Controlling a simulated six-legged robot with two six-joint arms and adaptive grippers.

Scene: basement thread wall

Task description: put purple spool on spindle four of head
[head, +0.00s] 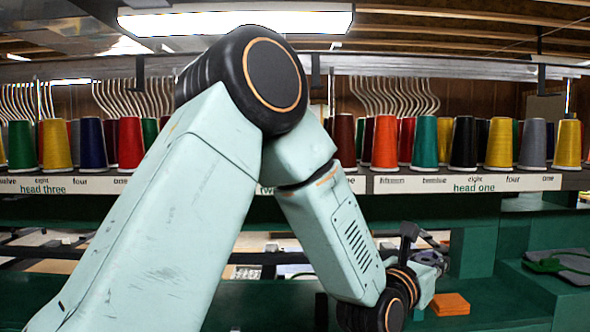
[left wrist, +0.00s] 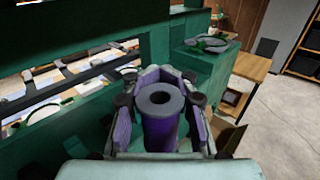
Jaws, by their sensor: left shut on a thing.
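In the left wrist view, my left gripper (left wrist: 160,100) is shut on the purple spool (left wrist: 160,130), whose grey top ring with a dark hole faces the camera. In the head view, my left gripper (head: 430,268) is low at the right, below the spool shelf; the purple spool cannot be made out there. The rack has a "head one" sign (head: 474,188) at the right and a "head three" sign (head: 41,188) at the left; the middle sign is mostly behind my arm. Each of those two carries a "four" label. Spools stand above both. My right gripper is out of view.
A row of coloured spools stands along the shelf, with curved wires behind. Below are a green ledge and an orange block (head: 450,304) beside my gripper. A green ring (head: 555,263) lies at the right. In the left wrist view, a wooden table (left wrist: 240,68) stands beyond.

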